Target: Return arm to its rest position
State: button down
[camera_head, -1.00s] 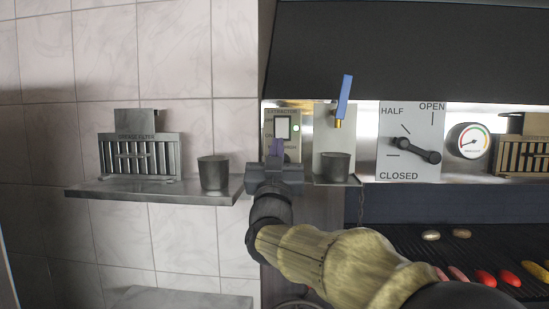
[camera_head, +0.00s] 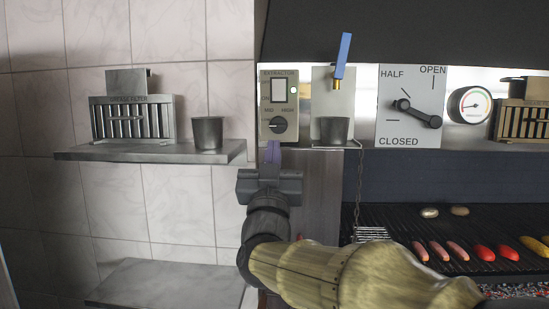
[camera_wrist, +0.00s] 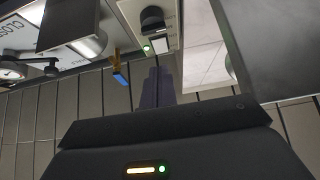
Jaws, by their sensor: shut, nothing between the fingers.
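My gripper (camera_head: 271,152) is shut and empty, with its purple fingers together and pointing up, in front of the wall below the extractor panel (camera_head: 278,104). The fingers also show in the wrist view (camera_wrist: 158,85), with the same panel (camera_wrist: 158,30) beyond them. The fingertips appear just below the panel's knob (camera_head: 278,125); I cannot tell the exact gap in depth. My arm reaches in from the lower right of the head view.
A shelf (camera_head: 90,154) at left holds a grease filter (camera_head: 133,120) and a dark cup (camera_head: 208,133). Another cup (camera_head: 330,130) stands under a blue-handled tap (camera_head: 343,55). A damper lever (camera_head: 417,114) is at right, above the grill (camera_head: 400,225) with food. A lower counter (camera_head: 170,282) is bare.

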jog(key=d+f+n+g+y, duration=0.15)
jog(key=f+g, duration=0.25)
jog(key=f, duration=0.6)
jog(key=d+f+n+g+y, duration=0.1)
jog(key=d+f+g, duration=0.25)
jog(key=f, duration=0.65)
jog(key=d+f+n+g+y, duration=0.15)
jog(key=f+g, duration=0.35)
jog(key=f, duration=0.5)
jog(key=s+d+f+m+g+h, duration=0.1)
jog(key=s+d+f+g, duration=0.3)
jog(key=s+f, duration=0.4)
jog(key=s+d+f+m+g+h, duration=0.1)
jog(key=s+d+f+m+g, duration=0.1)
jog(key=s+d+f+g, duration=0.3)
jog(key=s+f+g, duration=0.1)
jog(key=s+f, duration=0.3)
jog(key=s, duration=0.2)
jog(key=shift+s+d+f, duration=0.2)
jog(key=shift+s, duration=0.05)
jog(key=shift+g, duration=0.25)
